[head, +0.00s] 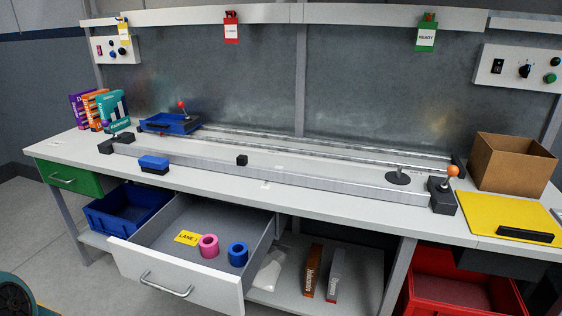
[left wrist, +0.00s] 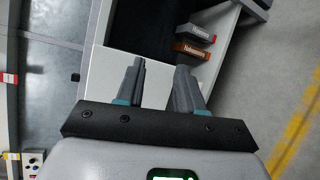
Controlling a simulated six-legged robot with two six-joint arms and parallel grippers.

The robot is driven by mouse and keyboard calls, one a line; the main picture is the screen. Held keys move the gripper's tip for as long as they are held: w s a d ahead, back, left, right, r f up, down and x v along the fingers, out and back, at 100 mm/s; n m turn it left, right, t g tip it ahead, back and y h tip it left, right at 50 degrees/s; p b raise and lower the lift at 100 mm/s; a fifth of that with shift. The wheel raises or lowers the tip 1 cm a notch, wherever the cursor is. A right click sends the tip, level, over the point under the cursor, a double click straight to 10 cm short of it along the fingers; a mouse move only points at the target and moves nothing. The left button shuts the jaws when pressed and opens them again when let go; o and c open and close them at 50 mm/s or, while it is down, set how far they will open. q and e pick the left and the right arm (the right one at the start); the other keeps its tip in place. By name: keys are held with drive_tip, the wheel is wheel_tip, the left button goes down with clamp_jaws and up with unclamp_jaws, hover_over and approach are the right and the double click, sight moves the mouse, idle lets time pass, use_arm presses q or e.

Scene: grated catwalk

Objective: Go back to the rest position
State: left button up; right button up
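My left gripper (left wrist: 160,66) shows in the left wrist view with its two fingers apart and nothing between them. It is held clear of the bench. Beyond its fingers are a pale panel and a dark shelf space with a brown box (left wrist: 193,50) and a grey box (left wrist: 196,33). Neither box touches the fingers. No gripper shows in the head view, and my right gripper is in neither view.
A long workbench (head: 340,204) fills the head view. Its drawer (head: 170,275) is pulled out, holding a pink roll (head: 209,246) and a blue roll (head: 238,254). A blue bin (head: 112,222) and red bin (head: 440,300) stand below. Open floor (head: 45,225) lies left.

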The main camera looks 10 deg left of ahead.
use_arm(q)
drive_tip(key=s+d+f+m+g, duration=0.2)
drive_tip(key=d+f+g, duration=0.1)
drive_tip(key=d+f, duration=0.35)
drive_tip(key=s+d+f+m+g, duration=0.2)
drive_tip(key=d+f+m+g, duration=0.15)
drive_tip(key=d+f, duration=0.3)
drive_tip(key=s+a+f+m+g+y, duration=0.1)
drive_tip(key=s+f+m+g+y, duration=0.45)
drive_tip(key=s, duration=0.45)
wheel_tip(320, 180, up, 15)
drive_tip(key=m+g+h+p, duration=0.1)
drive_tip(key=p, duration=1.5)
drive_tip(key=shift+s+h, duration=0.25)
drive_tip(key=shift+h, duration=0.1)
drive_tip(key=shift+f, duration=0.15)
